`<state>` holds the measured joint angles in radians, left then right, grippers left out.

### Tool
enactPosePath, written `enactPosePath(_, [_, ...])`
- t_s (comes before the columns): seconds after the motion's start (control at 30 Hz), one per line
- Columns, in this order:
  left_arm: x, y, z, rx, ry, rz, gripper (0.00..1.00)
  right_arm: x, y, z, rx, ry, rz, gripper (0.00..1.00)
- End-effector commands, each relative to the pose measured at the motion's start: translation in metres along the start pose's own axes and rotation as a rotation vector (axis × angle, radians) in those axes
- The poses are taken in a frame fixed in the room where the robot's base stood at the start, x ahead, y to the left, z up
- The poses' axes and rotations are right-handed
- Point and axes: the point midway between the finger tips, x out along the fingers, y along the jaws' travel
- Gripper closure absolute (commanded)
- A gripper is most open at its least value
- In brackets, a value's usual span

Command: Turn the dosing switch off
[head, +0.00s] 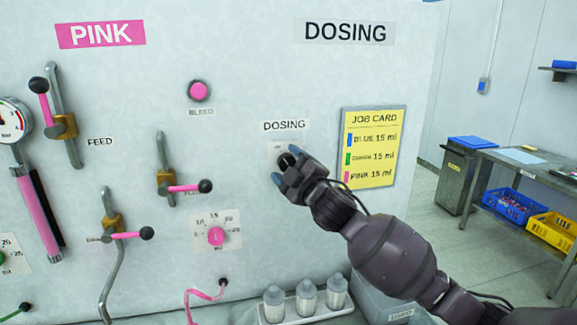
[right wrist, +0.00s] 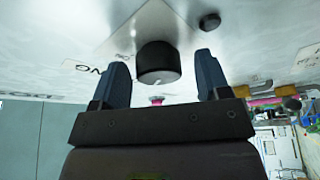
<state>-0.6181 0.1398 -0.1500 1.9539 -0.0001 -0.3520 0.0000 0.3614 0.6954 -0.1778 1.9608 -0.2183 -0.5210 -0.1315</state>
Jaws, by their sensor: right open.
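The dosing switch is a black round knob on a pale plate below the small DOSING label (head: 284,126). In the right wrist view my right gripper (right wrist: 162,78) is open, with one blue finger on each side of the knob. Gaps show between the fingers and the knob. My left gripper is not in view.
Left of the switch are a pink bleed button (head: 199,91), a pink dial (head: 216,236) and several pink-handled valves. The yellow job card (head: 371,147) is to the right. Below, a tray (head: 306,313) holds bottles. A table (head: 520,165) stands at the far right.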

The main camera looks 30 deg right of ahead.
Motion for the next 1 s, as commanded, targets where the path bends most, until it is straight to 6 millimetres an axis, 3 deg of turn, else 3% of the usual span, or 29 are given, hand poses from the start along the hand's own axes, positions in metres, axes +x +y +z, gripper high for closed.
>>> enactPosePath(0.27, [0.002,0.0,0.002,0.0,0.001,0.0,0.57,-0.01,0.0,0.001,0.001,0.0,0.001,0.3])
enactPosePath(0.7, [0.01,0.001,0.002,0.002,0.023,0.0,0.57,-0.085,-0.001,0.001,0.0,0.0,-0.001,0.3])
enactPosePath(1.0, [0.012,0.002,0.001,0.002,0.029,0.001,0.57,-0.107,0.0,0.0,0.0,-0.001,0.0,0.3])
